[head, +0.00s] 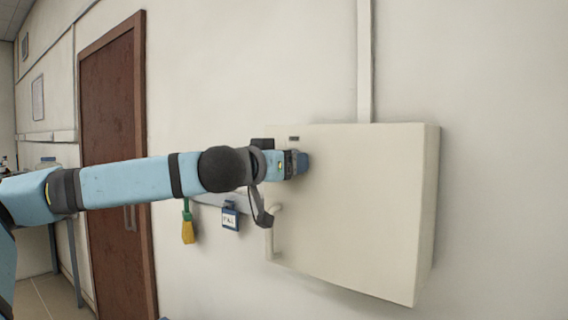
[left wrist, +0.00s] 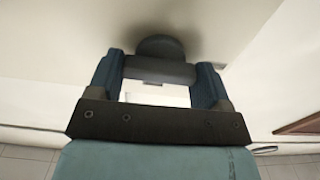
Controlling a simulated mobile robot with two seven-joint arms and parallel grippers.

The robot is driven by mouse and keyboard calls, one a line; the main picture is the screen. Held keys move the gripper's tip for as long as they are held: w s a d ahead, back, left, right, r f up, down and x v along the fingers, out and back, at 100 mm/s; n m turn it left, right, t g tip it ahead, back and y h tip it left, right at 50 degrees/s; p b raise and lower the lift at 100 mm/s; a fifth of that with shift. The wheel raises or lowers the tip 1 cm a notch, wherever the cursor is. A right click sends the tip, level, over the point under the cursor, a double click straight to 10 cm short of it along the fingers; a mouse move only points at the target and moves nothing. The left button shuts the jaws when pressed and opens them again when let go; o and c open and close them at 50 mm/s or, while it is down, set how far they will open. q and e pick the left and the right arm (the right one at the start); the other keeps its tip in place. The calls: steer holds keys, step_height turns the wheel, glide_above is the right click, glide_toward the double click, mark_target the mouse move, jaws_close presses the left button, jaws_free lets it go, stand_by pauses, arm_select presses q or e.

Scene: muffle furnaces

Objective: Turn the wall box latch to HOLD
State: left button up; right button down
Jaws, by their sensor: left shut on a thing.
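The cream wall box (head: 370,205) is mounted on the wall at the right of the head view, with its door closed. A small dark label (head: 294,138) sits near the door's top left. My left gripper (head: 301,163) is at the door's upper left, just below that label, and hides the latch there. In the left wrist view, the dark latch (left wrist: 160,70) has a round base against the door and a bar between my two blue fingers (left wrist: 158,80). The gripper is shut on the bar. The latch's HOLD marking cannot be read. My right gripper is not in view.
A pale vertical handle (head: 269,235) stands out from the box's left edge, below my gripper. A blue tag (head: 230,216) and a yellow-green item (head: 188,228) hang on the wall left of the box. A brown door (head: 112,170) is further left.

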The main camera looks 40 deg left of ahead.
arm_select(q)
steer(key=shift+r, duration=0.1)
steer(key=o, duration=0.9)
steer(key=shift+w, duration=0.1)
steer(key=s, duration=0.4)
steer(key=s+d+b, duration=0.1)
steer(key=s, duration=0.8)
steer(key=shift+s+d, duration=0.25)
steer(key=shift+s, duration=0.15)
